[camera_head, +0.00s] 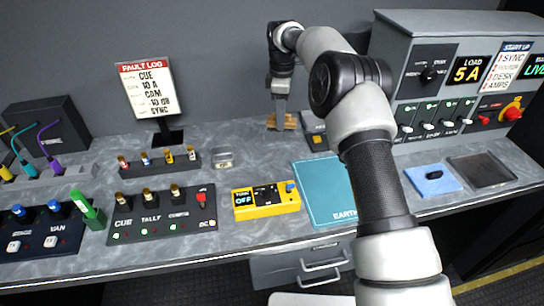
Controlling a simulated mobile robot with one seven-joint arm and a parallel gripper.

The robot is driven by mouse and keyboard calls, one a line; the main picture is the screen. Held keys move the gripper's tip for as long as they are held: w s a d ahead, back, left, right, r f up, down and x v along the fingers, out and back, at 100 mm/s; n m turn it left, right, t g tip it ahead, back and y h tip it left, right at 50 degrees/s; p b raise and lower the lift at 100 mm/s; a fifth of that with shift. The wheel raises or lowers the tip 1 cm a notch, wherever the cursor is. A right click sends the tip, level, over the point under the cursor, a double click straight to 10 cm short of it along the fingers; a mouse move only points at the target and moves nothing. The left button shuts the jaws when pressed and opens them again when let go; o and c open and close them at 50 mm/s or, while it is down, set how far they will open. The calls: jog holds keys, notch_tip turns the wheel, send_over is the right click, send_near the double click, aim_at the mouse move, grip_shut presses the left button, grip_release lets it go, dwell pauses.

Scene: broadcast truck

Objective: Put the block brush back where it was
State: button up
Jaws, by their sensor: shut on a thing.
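My gripper (280,112) is at the back of the desk, pointing down, with its fingers on the block brush (289,123). The brush is small and tan-brown, and part of it is hidden by the fingers. It is at or just above the desk top; I cannot tell whether it touches. It is just left of a dark grey box with a yellow part (318,138).
A teal mat marked EARTH (318,190) and a yellow tester (266,203) lie in front. A clear small box (222,160) and a rack of plugs (160,158) stand left. A blue pad (432,180) and dark tray (481,171) lie right. A switch panel (440,90) rises behind.

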aim_at(272, 118)
jog(key=a+n, duration=0.1)
jog(key=w+a+f+n, duration=0.1)
jog(key=a+f+n, duration=0.1)
jog(key=shift+w+f, duration=0.15)
jog(key=shift+w, duration=0.15)
jog(key=shift+n, duration=0.3)
notch_tip(272, 118, down, 10)
jog(key=shift+r+b, duration=0.1)
jog(key=shift+b, duration=0.35)
jog(key=shift+f, duration=0.3)
jog(key=o, duration=1)
jog(key=shift+r, duration=0.1)
